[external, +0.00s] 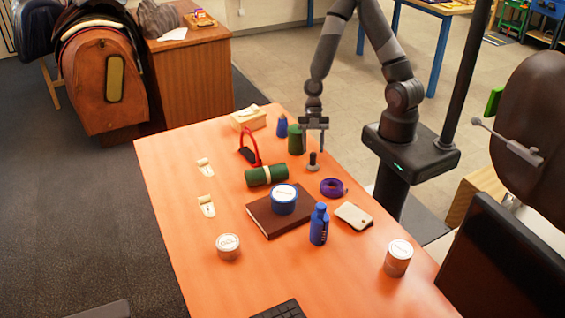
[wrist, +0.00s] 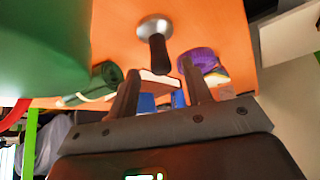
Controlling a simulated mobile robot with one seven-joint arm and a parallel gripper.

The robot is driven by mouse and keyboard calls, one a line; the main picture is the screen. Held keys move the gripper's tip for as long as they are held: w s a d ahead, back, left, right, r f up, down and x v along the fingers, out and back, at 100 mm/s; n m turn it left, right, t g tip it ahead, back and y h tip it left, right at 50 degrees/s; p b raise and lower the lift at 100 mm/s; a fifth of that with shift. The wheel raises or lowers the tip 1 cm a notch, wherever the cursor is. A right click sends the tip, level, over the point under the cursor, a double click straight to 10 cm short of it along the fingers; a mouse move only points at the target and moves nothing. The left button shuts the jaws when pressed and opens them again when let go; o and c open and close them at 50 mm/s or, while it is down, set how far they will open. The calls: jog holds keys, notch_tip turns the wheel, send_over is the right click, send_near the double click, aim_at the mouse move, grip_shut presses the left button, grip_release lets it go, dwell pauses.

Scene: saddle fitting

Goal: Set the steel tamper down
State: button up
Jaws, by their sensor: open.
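The steel tamper (external: 313,164) stands upright on the orange table, dark handle up and round steel base down. In the wrist view the tamper (wrist: 157,48) shows between and beyond the fingertips, its handle towards me. My gripper (external: 313,146) hangs just above the tamper, pointing down. In the wrist view my gripper (wrist: 160,68) has its two fingers wide apart with nothing held between them. No contact with the handle can be seen.
A green cylinder (external: 295,139) stands close to the left of my gripper. A purple tape roll (external: 333,187) lies to the front right. A dark green roll (external: 266,175), red stand (external: 256,150), blue bottle (external: 319,225) and brown book (external: 268,216) are nearby. The table's left front is mostly clear.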

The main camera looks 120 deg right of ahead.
jog(key=v, duration=0.7)
jog(key=shift+r, duration=0.25)
jog(key=shift+s+d, duration=0.1)
dwell(0.4)
jog(key=s+a+r+m+t+h, duration=0.1)
jog(key=s+a+r+m+h, duration=0.1)
jog(key=r, duration=0.5)
jog(key=s+a+r+m+h, duration=0.2)
jog(key=s+a+r+m, duration=0.2)
jog(key=r+m, duration=0.2)
jog(key=s+a+r+m+t+h, duration=0.1)
jog(key=s+a+r+m, duration=0.2)
jog(key=r, duration=0.5)
jog(key=shift+s+m+t+h, duration=0.3)
jog(key=shift+s+m+h, duration=0.15)
jog(key=shift+m, duration=0.35)
